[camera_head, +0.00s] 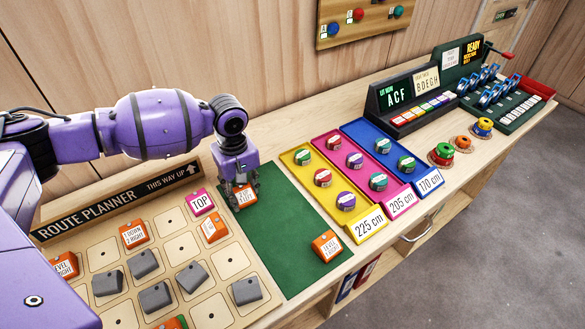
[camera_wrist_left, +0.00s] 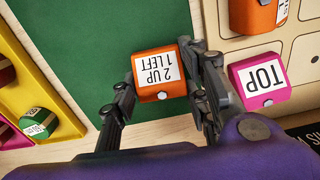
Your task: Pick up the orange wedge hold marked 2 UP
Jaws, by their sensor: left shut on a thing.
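The orange wedge hold (camera_wrist_left: 150,94) has a white label reading 2 UP 1 LEFT, upside down in the left wrist view. In the head view the hold (camera_head: 246,197) shows partly under my left gripper (camera_head: 242,190), at the back left of the green mat (camera_head: 283,232). In the left wrist view my left gripper (camera_wrist_left: 158,72) has one finger on each side of the hold and is shut on it. I cannot tell whether the hold touches the mat. My right gripper is not in view.
The route planner board (camera_head: 232,258) lies left, with grey and orange holds and a pink TOP hold (camera_head: 202,201) near the gripper. Another orange hold (camera_head: 326,246) lies on the mat's front right. Yellow (camera_head: 331,199), pink and blue trays stand right. The mat's middle is clear.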

